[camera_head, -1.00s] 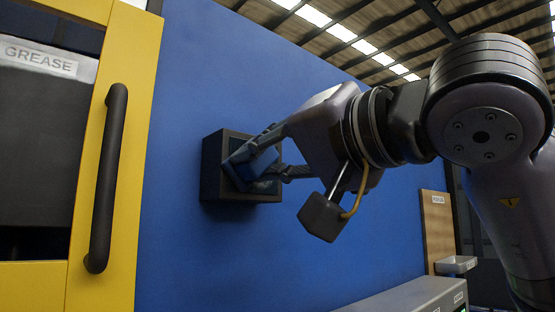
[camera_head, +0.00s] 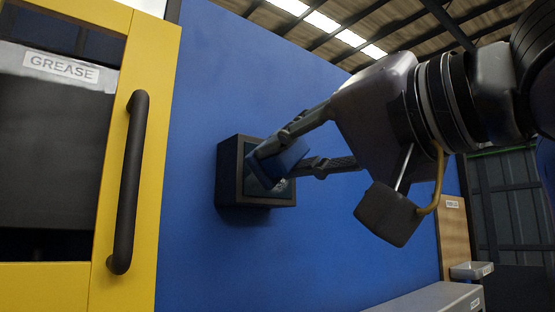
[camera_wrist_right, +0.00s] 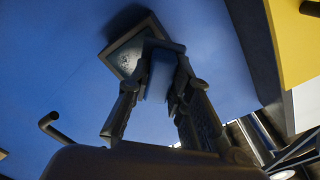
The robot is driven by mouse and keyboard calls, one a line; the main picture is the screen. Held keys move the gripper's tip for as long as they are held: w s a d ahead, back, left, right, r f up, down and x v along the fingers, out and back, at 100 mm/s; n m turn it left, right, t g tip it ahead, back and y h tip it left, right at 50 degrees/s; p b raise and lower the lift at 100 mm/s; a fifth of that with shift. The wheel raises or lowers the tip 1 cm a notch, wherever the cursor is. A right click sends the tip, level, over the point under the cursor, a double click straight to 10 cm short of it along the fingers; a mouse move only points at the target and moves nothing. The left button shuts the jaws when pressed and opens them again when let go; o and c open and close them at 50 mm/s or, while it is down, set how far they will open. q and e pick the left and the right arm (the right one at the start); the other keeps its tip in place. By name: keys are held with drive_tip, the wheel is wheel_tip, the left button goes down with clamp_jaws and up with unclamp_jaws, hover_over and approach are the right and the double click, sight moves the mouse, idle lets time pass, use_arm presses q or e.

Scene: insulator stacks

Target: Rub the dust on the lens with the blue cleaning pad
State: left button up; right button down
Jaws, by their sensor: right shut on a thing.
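The lens is the dark glass face (camera_head: 284,186) of a black box (camera_head: 232,172) on the blue wall, with pale speckled dust at its lower part. The lens also shows in the right wrist view (camera_wrist_right: 124,58), with a dusty patch beside the pad. My right gripper (camera_head: 298,152) is shut on the blue cleaning pad (camera_head: 272,160), one finger above it and one to its lower right. The pad is tilted in front of the lens and covers part of it; I cannot tell whether it touches the glass. My left gripper is not in view.
A yellow-framed cabinet (camera_head: 145,70) with a dark handle (camera_head: 128,180) and a GREASE label (camera_head: 60,67) stands at the left. The blue wall (camera_head: 350,230) is clear around the box. A grey surface (camera_head: 430,299) and a small white tray (camera_head: 472,270) are at lower right.

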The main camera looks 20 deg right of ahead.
drive_tip(key=shift+s+d, duration=0.25)
drive_tip(key=shift+s, duration=0.25)
drive_tip(key=shift+v, duration=1.65)
drive_tip(key=shift+w+a, duration=0.1)
drive_tip(key=shift+w, duration=0.1)
drive_tip(key=shift+p+x, duration=0.65)
drive_tip(key=shift+x, duration=2.7)
drive_tip(key=shift+x, duration=1)
drive_tip(key=shift+f, duration=0.1)
